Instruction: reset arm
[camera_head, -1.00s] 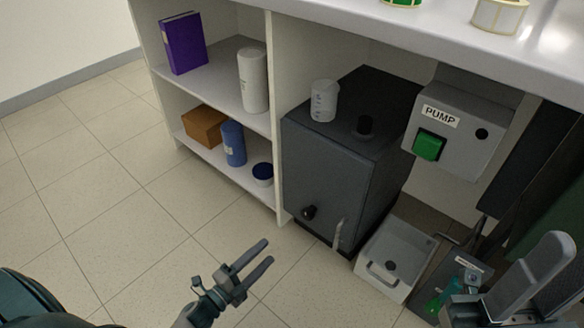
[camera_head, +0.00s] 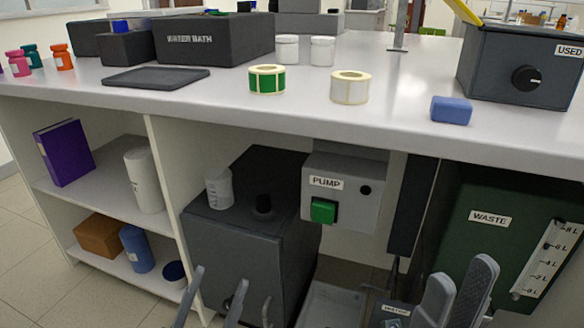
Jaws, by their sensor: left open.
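My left gripper (camera_head: 218,285) shows at the bottom edge, left of centre. Its two grey fingers point up and stand apart with nothing between them, in front of the dark pump cabinet. My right gripper (camera_head: 463,268) shows at the bottom right, in front of the lower part of the green waste tank (camera_head: 465,240). Its two broad grey fingers stand apart at the tips, with nothing seen between them. The wrists and arms of both are below the picture.
The white bench (camera_head: 290,110) overhangs the cabinet (camera_head: 245,250) and the pump box (camera_head: 345,200). On it stand label rolls (camera_head: 267,79), a blue block (camera_head: 451,110) and a water bath (camera_head: 215,40). Left shelves (camera_head: 95,200) hold several items. Floor (camera_head: 35,255) at left is clear.

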